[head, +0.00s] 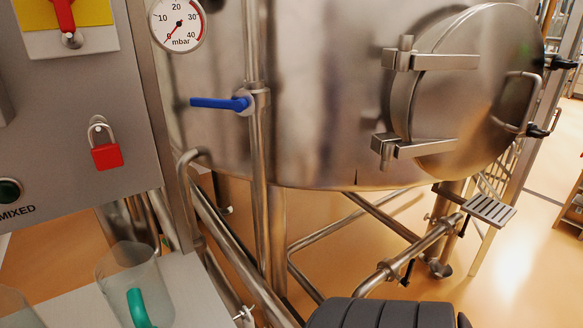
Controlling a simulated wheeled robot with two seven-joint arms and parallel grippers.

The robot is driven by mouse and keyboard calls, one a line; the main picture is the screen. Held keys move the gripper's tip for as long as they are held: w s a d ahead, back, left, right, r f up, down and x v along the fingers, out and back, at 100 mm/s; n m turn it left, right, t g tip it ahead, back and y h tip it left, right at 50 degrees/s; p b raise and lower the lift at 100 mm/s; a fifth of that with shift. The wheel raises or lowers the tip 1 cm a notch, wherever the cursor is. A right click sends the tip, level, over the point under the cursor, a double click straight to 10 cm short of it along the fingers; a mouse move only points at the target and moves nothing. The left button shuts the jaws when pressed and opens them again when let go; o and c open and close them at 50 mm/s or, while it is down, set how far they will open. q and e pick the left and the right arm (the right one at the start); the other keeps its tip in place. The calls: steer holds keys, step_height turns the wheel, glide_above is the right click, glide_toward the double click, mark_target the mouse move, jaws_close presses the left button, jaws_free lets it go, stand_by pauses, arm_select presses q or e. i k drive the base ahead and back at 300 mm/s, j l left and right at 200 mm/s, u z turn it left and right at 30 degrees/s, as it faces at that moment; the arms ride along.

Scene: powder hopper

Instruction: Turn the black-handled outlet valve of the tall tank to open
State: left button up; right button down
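The tall steel tank (320,110) fills the middle of the head view. Below its right side runs a sloping steel pipe (425,241) with fittings. A small black handle (408,273) hangs down near the pipe's lower end, and another dark handle-like part (463,226) sits near its upper end. Both are small and partly seen, so I cannot tell which is the outlet valve's handle or how it is turned.
A blue-handled valve (222,103) sits on a vertical pipe left of centre. The round hatch (470,85) has black knobs. A grey panel (75,170) with a red padlock (106,155) and a bench (182,280) with a clear jug (120,270) stand at left. Open floor (510,265) lies right.

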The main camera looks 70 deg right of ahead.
mark_target(406, 282)
steer(key=z, duration=0.45)
steer(key=l+z, duration=0.15)
steer(key=z, duration=0.3)
steer(key=l+z, duration=0.1)
steer(key=z, duration=0.35)
steer(key=l+z, duration=0.1)
steer(key=z, duration=0.35)
steer(key=l+z, duration=0.1)
steer(key=z, duration=0.8)
steer(key=i+l+z, duration=0.1)
steer(key=z, duration=0.35)
